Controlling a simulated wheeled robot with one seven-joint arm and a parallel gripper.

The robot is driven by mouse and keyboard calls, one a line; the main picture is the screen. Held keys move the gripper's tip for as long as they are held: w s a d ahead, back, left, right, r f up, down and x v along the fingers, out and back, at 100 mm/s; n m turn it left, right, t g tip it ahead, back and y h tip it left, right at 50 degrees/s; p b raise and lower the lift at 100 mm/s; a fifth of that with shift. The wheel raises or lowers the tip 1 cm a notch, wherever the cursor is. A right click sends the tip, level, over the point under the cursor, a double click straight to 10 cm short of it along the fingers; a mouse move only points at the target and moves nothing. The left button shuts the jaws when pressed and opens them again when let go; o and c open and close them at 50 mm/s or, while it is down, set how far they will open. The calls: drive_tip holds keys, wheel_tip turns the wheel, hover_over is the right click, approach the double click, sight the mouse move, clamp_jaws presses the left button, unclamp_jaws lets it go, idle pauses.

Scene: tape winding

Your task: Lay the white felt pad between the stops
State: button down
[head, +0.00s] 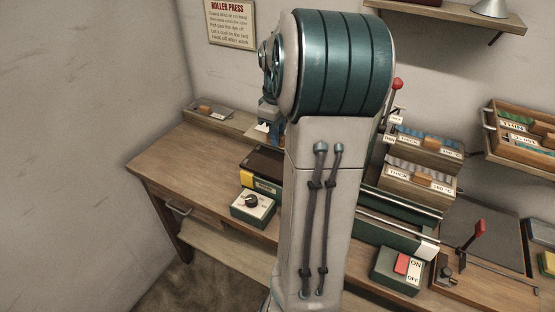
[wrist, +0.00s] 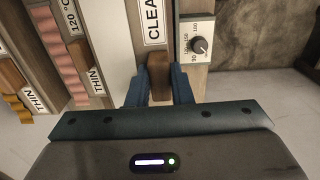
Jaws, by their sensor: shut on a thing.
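My gripper (wrist: 159,92) is shut on a brown wooden grip (wrist: 159,72) in the wrist view. The grip meets a pale piece (wrist: 128,20) with a label reading "CLEA", cut off at the top; this looks like the white felt pad, but I cannot be sure. In the head view my blue gripper (head: 268,108) is partly behind my arm, with a small white patch (head: 262,127) below it, above the back of the bench. The press bed (head: 268,160) lies lower, its middle hidden by my arm. I cannot make out the stops.
A dial box (head: 253,205) stands at the front of the wooden bench (head: 185,160); its dial shows in the wrist view (wrist: 201,46). Boxes of labelled pads (head: 420,185) stand to the right.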

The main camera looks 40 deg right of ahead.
wheel_tip(320, 180, down, 9)
drive_tip(key=shift+f, duration=0.2)
idle(0.3)
drive_tip(key=shift+f, duration=0.4)
drive_tip(key=c, duration=1.3)
unclamp_jaws()
drive_tip(key=shift+r, duration=0.1)
